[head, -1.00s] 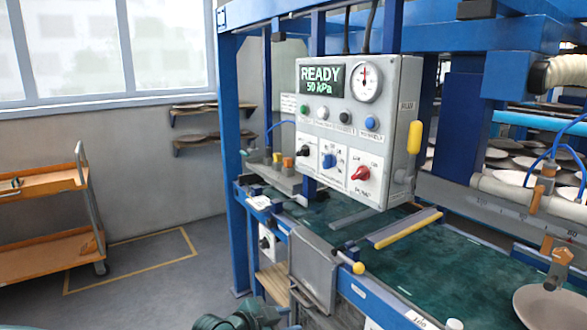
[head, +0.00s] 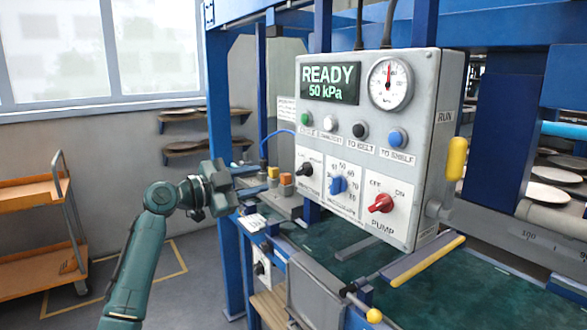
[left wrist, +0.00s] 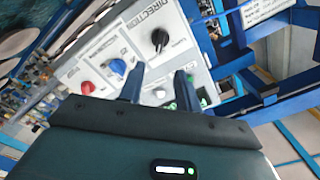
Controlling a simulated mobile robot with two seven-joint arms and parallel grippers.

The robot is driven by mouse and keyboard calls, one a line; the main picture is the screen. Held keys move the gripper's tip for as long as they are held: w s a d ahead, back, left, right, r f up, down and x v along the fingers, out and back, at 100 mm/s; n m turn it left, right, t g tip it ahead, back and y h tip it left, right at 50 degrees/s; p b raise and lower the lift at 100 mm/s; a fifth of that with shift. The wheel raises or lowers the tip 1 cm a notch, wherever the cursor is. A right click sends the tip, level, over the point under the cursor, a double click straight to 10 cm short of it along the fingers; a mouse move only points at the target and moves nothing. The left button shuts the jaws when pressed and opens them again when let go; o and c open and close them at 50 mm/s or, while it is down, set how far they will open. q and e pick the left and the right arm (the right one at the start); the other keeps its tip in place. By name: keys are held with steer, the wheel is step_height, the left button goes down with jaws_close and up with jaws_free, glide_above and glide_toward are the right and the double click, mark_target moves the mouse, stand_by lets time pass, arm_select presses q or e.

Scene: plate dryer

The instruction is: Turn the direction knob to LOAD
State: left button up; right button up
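The direction knob (head: 305,169) is the small black knob at the lower left of the grey control box (head: 428,110). Its pointer direction is too small to read surely. It also shows in the left wrist view as a black knob (left wrist: 159,40) beside the word DIRECTION. My left gripper (head: 258,180) is left of the box, pointing right towards it, apart from the knob. In the left wrist view its two dark fingers (left wrist: 159,82) are spread with nothing between them, and the knob is beyond the tips. My right gripper is not in view.
Beside the direction knob are a blue knob (head: 338,185) and a red pump knob (head: 381,203). A row of buttons sits above, under the READY display (head: 330,83). A yellow handle (head: 456,158) is on the box's right side. Orange and yellow blocks (head: 286,178) stand behind the gripper.

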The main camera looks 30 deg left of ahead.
mark_target(300, 170)
arm_select(q)
steer(key=p+x, duration=0.3)
steer(key=x, duration=0.6)
steer(key=shift+w+d+r, duration=0.1)
steer(key=shift+w, duration=0.3)
steer(key=shift+w+d, duration=0.25)
steer(key=shift+w, duration=0.25)
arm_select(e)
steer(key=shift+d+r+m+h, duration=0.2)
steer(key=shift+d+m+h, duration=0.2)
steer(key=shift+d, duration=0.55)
arm_select(q)
steer(key=shift+c, duration=0.4)
steer(key=c, duration=0.6)
jaws_close()
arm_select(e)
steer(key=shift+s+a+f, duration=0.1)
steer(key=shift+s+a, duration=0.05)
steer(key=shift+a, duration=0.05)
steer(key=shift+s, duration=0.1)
